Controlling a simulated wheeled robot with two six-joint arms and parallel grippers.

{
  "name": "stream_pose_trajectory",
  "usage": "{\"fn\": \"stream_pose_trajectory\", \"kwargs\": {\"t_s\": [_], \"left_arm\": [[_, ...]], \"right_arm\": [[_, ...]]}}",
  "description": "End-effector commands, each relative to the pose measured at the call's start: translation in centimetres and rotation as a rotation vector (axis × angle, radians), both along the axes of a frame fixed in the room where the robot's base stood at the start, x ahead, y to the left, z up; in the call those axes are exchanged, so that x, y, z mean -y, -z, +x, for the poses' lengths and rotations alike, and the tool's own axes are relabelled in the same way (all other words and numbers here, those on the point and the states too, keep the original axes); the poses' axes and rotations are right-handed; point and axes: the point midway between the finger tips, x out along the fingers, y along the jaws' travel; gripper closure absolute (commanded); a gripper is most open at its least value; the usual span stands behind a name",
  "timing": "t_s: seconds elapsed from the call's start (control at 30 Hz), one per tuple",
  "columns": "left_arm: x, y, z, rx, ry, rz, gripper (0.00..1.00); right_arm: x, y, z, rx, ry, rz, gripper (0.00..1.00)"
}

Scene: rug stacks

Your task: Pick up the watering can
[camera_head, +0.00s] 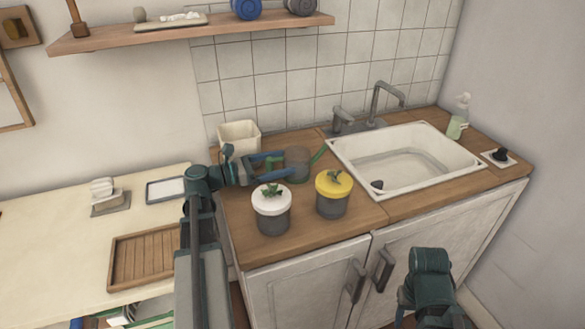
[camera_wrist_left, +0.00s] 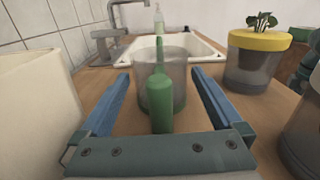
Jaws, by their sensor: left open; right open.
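The watering can is a grey, see-through cylinder (camera_head: 297,163) with a green handle and a thin green spout, standing upright on the wooden counter. In the left wrist view the can (camera_wrist_left: 178,72) is straight ahead, its green handle nearest me. My left gripper (camera_head: 280,165) is open at the can. Its two blue fingers reach forward on either side of the handle; I cannot tell whether they touch the can. My right gripper (camera_head: 432,290) is low at the front right, well away from the can; its fingers are hard to make out.
A white-lidded pot (camera_head: 272,212) and a yellow-lidded pot (camera_head: 333,196), both with plants, stand close in front of the can. A cream container (camera_head: 240,137) is behind my left gripper. The white sink (camera_head: 447,178) lies to the right. A wooden tray (camera_head: 143,259) is at left.

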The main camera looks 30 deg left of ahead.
Motion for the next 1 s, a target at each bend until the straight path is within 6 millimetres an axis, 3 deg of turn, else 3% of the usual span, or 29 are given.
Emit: {"fn": "stream_pose_trajectory", "kwargs": {"t_s": [0.37,0.83,1.0], "left_arm": [[0.75,0.00,0.88,0.000,0.000,0.000,0.00],[0.74,0.01,0.85,0.000,0.000,0.000,0.83],[0.75,-0.02,0.85,0.001,0.000,-0.001,0.86]], "right_arm": [[0.00,0.00,0.00,0.000,0.000,0.000,0.50],[0.00,0.00,0.00,0.000,0.000,0.000,0.50],[0.00,-0.01,0.00,0.000,0.000,0.000,0.50]]}}
